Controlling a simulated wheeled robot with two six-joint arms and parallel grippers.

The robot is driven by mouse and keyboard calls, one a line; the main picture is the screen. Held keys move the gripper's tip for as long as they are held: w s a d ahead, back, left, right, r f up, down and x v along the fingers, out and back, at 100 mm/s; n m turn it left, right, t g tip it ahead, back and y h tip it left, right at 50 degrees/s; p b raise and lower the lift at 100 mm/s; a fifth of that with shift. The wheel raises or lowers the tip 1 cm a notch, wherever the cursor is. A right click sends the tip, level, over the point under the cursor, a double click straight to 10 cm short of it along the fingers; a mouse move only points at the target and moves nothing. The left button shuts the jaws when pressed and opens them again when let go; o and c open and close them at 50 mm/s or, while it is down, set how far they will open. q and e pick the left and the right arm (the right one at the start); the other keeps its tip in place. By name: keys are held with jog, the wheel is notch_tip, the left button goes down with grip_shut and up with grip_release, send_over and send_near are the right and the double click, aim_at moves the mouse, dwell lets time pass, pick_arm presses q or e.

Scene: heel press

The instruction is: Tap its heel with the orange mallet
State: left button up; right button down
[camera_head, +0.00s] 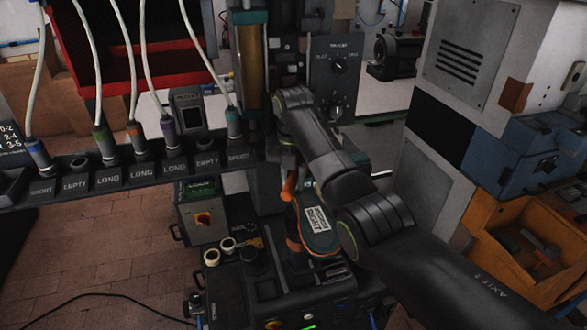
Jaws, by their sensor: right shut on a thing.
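My right arm comes in from the lower right, and its wrist hangs over the press. My right gripper (287,161) points down, partly hidden behind my own arm links. It is shut on an orange thing, which looks like the orange mallet (289,184); only a small part of it shows. Just below and to the right is a shoe (321,240) with a dark sole, an orange rim and a white label. It sits on the press, sole facing up. My arm covers part of its right side. Whether mallet and shoe touch, I cannot tell. My left gripper is not in view.
A rack (125,171) with labelled slots and cabled plugs crosses the left. The press column with a brass cylinder (252,60) stands behind my wrist. Tape rolls (220,250) lie on the press base. A blue toolbox (525,155) and an orange bin (510,250) stand at right.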

jog(key=shift+w+r+p, duration=0.15)
jog(key=shift+r+p, duration=0.35)
jog(key=shift+r, duration=0.2)
notch_tip(320, 180, up, 3)
jog(key=shift+f+p, duration=0.1)
jog(key=shift+p, duration=0.25)
jog(key=shift+r, duration=0.3)
jog(key=shift+r, duration=2.5)
